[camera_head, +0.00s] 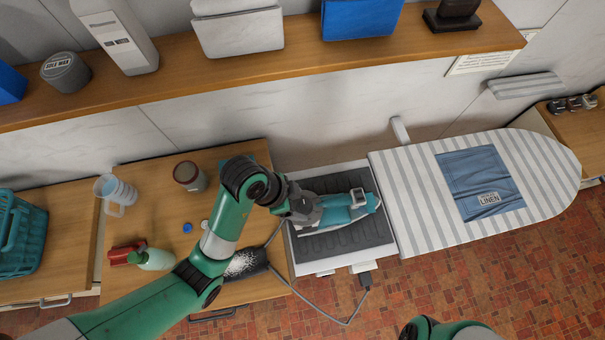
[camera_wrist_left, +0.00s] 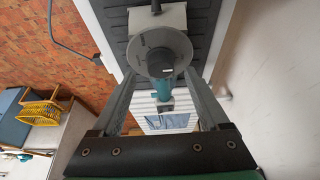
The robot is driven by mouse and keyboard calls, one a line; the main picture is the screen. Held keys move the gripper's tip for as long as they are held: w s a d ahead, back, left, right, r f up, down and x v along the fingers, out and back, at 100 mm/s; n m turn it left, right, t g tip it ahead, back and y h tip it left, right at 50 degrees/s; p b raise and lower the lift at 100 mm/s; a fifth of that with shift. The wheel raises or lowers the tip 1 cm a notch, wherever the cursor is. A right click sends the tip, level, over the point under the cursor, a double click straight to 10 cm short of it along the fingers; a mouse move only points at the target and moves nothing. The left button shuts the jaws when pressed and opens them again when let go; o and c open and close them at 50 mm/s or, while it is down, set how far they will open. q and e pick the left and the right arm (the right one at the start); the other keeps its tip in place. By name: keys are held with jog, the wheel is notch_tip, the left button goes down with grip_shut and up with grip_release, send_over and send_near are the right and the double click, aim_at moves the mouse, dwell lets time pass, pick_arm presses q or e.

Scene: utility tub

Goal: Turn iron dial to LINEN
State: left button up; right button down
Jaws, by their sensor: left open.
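The teal iron (camera_head: 338,215) lies on a grey ribbed rest at the left end of the ironing board. In the left wrist view a round grey disc, seemingly the iron's dial (camera_wrist_left: 150,45), shows with a small dark mark on it. Part of the teal body (camera_wrist_left: 162,90) shows below it. My left gripper (camera_head: 306,208) is at the iron's left end; in the wrist view its open fingers (camera_wrist_left: 160,78) stand on either side of the disc, and I cannot tell whether they touch it. The dial's lettering is not readable. My right gripper is out of view.
The striped ironing board (camera_head: 410,195) holds a folded denim cloth (camera_head: 470,170) with a LINEN label (camera_head: 489,199). A grey cord (camera_head: 318,313) hangs in front of the rest.

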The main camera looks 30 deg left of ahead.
aim_at(304, 205)
pick_arm(q)
jog(key=shift+x, duration=0.9)
jog(key=shift+w+d+f, duration=0.15)
jog(key=shift+w+f, duration=0.05)
jog(key=shift+f, duration=0.35)
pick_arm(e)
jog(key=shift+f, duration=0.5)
